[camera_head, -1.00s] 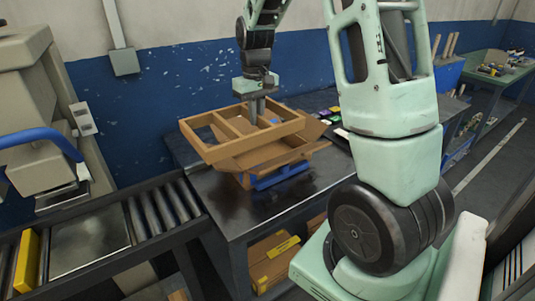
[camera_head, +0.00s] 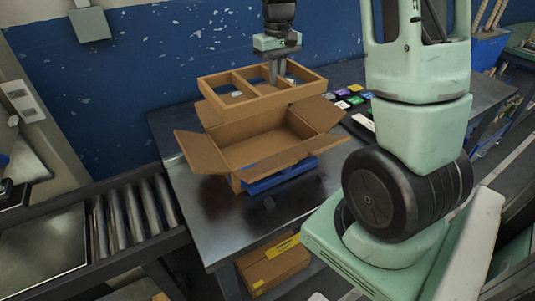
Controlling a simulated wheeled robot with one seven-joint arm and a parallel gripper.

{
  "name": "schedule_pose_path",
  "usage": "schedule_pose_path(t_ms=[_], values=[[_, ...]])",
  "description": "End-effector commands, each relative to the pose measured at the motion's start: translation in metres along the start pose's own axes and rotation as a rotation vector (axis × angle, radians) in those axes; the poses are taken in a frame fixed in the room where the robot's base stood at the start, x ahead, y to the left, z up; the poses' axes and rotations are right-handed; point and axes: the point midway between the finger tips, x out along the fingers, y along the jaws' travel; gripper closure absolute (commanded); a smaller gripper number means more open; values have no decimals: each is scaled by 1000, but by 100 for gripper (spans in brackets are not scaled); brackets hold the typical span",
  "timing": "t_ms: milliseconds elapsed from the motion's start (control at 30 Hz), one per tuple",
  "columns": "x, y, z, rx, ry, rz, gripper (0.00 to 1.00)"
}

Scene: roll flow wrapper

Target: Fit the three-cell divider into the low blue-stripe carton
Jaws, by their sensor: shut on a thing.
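The three-cell divider (camera_head: 241,109) is a brown open frame with cross walls. My gripper (camera_head: 274,82) is shut on one of its cross walls and holds it level above the back part of the carton. The low blue-stripe carton (camera_head: 222,133) stands on the dark metal table with its flaps spread open. Its inside shows in front of the divider and looks empty there. The blue stripe (camera_head: 284,174) shows low on its front side. The divider hides part of the carton's back; I cannot tell the exact gap between them.
The dark table (camera_head: 215,219) has free room in front of the carton. Several small coloured pieces (camera_head: 355,100) lie to its right. A roller conveyor (camera_head: 130,215) runs at the left. A yellow-labelled carton (camera_head: 272,262) sits under the table. A blue wall stands behind.

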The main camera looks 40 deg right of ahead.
Motion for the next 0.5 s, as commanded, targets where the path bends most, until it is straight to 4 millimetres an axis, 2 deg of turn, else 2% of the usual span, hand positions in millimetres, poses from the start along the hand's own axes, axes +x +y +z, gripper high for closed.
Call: schedule_pose_path(t_ms=[33,100,500], values=[[12,0,0,0,0,0,100],[20,0,0,0,0,0,100],[56,0,0,0,-3,-1,100]])
